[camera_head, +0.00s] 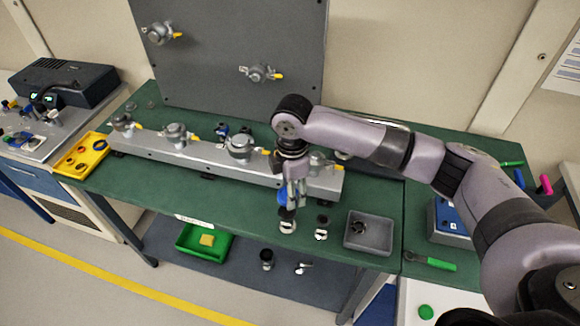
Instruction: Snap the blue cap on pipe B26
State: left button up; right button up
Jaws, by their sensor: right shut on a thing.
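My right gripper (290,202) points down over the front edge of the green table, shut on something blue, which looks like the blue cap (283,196). The fingers hide most of it. Just below stands a short pipe piece (287,224) with a white band. I cannot tell whether the cap touches it. A second, similar piece (322,228) stands a little to the right. No label can be read, so I cannot tell which one is B26. My left gripper is not in view.
A grey rail with several metal valves (150,148) runs behind the gripper. A grey tray (369,232) sits to the right, and a green-handled tool (435,263) lies beyond it. A yellow tray (84,155) is at the left. The table front left is clear.

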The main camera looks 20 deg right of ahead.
jog(key=shift+w+a+r+n, duration=0.1)
jog(key=shift+w+r+n, duration=0.25)
jog(key=shift+n, duration=0.15)
jog(key=shift+w+f, duration=0.2)
jog(key=shift+f, duration=0.1)
jog(key=shift+s+f, duration=0.1)
jog(key=shift+f, duration=0.75)
notch_tip(320, 180, down, 3)
jog(key=shift+b, duration=1.2)
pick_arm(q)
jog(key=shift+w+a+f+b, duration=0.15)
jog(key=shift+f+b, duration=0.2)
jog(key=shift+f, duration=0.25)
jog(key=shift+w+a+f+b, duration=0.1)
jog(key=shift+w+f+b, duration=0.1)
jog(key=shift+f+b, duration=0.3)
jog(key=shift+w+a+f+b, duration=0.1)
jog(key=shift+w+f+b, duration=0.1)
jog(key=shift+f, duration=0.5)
pick_arm(e)
jog(key=shift+f, duration=0.9)
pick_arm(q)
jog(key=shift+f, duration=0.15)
pick_arm(e)
jog(key=shift+f, duration=0.55)
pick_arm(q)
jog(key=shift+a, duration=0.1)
